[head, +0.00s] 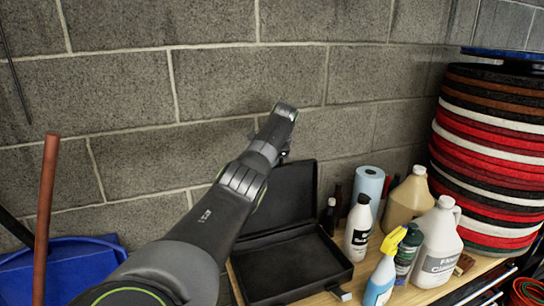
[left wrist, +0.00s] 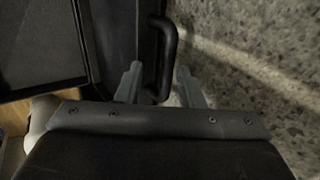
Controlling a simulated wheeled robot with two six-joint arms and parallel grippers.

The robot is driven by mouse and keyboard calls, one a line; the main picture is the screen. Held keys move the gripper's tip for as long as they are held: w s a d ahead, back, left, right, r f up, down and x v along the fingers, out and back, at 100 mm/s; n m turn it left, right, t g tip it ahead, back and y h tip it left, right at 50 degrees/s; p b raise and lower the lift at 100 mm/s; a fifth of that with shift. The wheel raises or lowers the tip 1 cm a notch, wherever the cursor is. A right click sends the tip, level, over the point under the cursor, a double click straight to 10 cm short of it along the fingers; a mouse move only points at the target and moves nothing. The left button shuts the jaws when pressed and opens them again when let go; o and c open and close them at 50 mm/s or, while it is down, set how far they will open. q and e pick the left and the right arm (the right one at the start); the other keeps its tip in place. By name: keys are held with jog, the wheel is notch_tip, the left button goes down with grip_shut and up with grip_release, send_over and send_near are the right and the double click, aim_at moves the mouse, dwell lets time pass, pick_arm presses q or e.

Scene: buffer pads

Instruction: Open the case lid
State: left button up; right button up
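The black case stands open on the wooden table; its base (head: 290,262) lies flat and empty, and its lid (head: 285,195) stands raised at the back, near the block wall. My left arm reaches across from the lower left, and its gripper end is over the lid's top edge. In the left wrist view, my left gripper (left wrist: 158,68) has its fingers spread apart, with the black case handle (left wrist: 170,45) between and just beyond them. The lid's edge (left wrist: 113,45) is left of the handle. Contact with the handle cannot be told. My right gripper is not seen.
Right of the case stand a white bottle (head: 358,232), a spray bottle (head: 383,275), jugs (head: 437,245) and a blue paper roll (head: 367,190). A tall stack of round pads (head: 490,150) is at the far right. The block wall (head: 120,100) is close behind.

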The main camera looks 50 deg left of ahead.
pick_arm(q)
jog(key=b+v, duration=0.7)
jog(key=v, duration=1)
jog(key=shift+r, duration=0.2)
jog(key=shift+d, duration=0.1)
jog(key=shift+f, duration=0.15)
